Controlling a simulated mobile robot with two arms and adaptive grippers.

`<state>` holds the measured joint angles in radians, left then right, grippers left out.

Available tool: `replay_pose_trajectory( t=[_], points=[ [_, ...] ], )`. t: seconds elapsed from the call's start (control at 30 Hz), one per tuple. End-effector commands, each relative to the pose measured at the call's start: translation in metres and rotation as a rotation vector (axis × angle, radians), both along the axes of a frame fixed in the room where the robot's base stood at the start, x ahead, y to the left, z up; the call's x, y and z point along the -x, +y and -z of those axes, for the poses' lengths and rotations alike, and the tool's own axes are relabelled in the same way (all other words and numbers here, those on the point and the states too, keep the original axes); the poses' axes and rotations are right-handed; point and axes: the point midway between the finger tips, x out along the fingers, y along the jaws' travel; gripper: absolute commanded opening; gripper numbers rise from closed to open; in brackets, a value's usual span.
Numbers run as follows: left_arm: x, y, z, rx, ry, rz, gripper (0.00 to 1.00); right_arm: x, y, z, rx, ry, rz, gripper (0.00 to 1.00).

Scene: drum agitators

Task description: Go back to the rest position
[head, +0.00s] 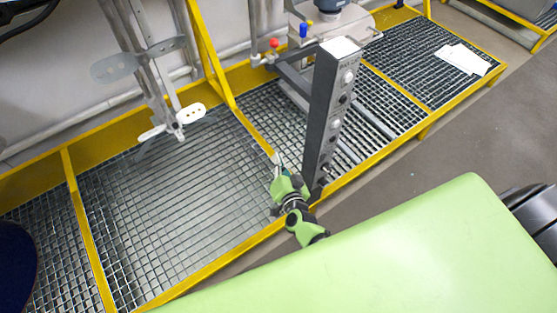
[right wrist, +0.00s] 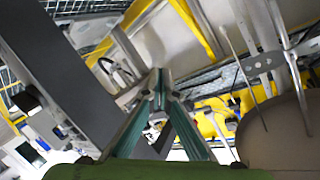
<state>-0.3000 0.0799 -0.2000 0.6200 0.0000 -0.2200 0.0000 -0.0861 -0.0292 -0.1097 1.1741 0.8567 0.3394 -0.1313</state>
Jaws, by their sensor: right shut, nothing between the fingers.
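My right gripper (head: 278,160) shows in the head view just left of the foot of the grey control post, above the floor grating. Its fingers are together and hold nothing. In the right wrist view the teal fingers (right wrist: 160,82) meet at their tips. The control post (head: 328,115) stands upright with several knobs and buttons on its face; in the right wrist view a dark grey post (right wrist: 62,85) fills the left side. My left gripper is not in view.
Yellow-framed metal grating (head: 180,210) runs along the wall. Agitator shafts with pale paddles (head: 178,115) stand at the upper left. Red and blue valve handles (head: 304,30) sit behind the post. White papers (head: 463,59) lie on the grating at right. Grey floor (head: 440,140) is clear.

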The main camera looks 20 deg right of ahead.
Motion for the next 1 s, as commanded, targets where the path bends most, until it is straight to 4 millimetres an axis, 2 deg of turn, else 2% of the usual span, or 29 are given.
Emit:
replay_pose_trajectory(
  t=[0.33, 0.47, 0.57, 0.67, 0.8, 0.87, 1.0],
  points=[
    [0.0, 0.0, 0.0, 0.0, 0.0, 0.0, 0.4, 0.001, 0.0, 0.002, 0.003, 0.005, -0.003, 0.0],
    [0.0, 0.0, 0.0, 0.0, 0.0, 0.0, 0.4, 0.019, 0.009, 0.031, 0.041, 0.074, -0.057, 0.0],
    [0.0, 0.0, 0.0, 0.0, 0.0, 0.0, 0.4, 0.052, 0.02, 0.078, 0.105, 0.19, -0.149, 0.0],
    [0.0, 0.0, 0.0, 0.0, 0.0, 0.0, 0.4, 0.102, 0.03, 0.135, 0.18, 0.343, -0.267, 0.0],
    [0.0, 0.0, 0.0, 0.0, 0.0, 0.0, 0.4, 0.185, 0.035, 0.205, 0.276, 0.556, -0.423, 0.0],
    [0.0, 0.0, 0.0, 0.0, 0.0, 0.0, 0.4, 0.224, 0.032, 0.23, 0.313, 0.648, -0.486, 0.0],
    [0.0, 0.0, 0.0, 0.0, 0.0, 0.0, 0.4, 0.319, 0.02, 0.277, 0.396, 0.858, -0.628, 0.0]
  ],
)
